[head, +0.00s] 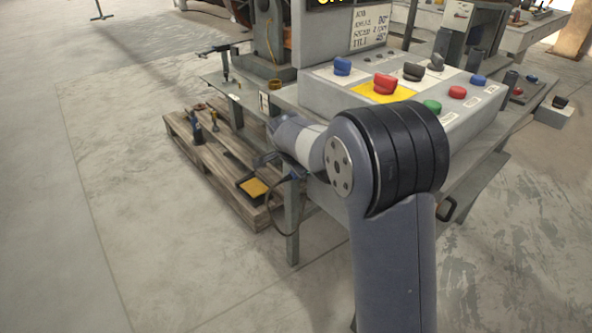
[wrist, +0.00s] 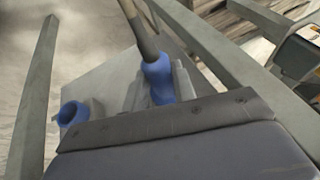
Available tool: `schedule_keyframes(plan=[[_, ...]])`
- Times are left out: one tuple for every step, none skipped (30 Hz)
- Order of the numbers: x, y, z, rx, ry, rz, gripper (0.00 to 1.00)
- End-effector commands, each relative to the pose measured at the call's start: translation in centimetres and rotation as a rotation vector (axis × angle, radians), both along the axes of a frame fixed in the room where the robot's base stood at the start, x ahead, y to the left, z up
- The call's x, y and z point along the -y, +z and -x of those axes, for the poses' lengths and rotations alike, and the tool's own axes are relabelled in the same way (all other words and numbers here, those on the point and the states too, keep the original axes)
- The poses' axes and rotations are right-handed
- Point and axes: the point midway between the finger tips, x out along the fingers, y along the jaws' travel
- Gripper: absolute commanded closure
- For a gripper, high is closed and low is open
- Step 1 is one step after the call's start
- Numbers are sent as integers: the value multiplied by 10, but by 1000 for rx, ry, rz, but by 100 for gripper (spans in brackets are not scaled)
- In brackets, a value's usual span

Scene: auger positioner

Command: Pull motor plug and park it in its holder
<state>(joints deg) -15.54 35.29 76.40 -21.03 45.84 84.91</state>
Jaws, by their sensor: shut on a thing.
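In the wrist view a blue plug (wrist: 158,82) hangs off a thick dark cable (wrist: 140,32) that runs up out of the picture. My gripper (wrist: 161,95) is shut on the plug. The plug's lower end is hidden behind my wrist, so I cannot tell whether it sits in anything. To its left is a blue cup-shaped socket (wrist: 73,114) with an open, empty-looking mouth; I cannot tell whether it is the holder. It stands apart from the plug.
The bench carries a control box (head: 325,88) with coloured knobs. A bench leg (head: 293,225) stands close by my wrist. A wooden pallet (head: 215,160) with tools and a black-and-yellow box (head: 254,187) lies beneath. Floor at left is clear.

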Motion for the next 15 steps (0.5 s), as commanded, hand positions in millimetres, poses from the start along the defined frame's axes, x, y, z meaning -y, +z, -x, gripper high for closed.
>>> schedule_keyframes(plan=[[2, 1, -2, 2, -1, 0, 100], [2, 1, -2, 1, 0, 0, 100], [3, 1, -2, 2, 0, 0, 100], [3, 1, -3, 2, 0, 0, 100], [3, 1, -3, 2, 1, 0, 72], [3, 1, -3, 2, 1, 0, 69], [3, 0, -2, 2, 1, 0, 66], [3, 0, -3, 2, 1, 0, 64], [3, 0, -2, 2, 1, 0, 61], [3, 0, -2, 2, 1, 0, 58], [3, 0, -2, 1, 1, 1, 56], [3, 0, -2, 1, 1, 1, 52], [3, 0, -2, 1, 1, 1, 50], [3, 0, -2, 1, 1, 1, 49], [3, 0, -2, 1, 1, 1, 49]])
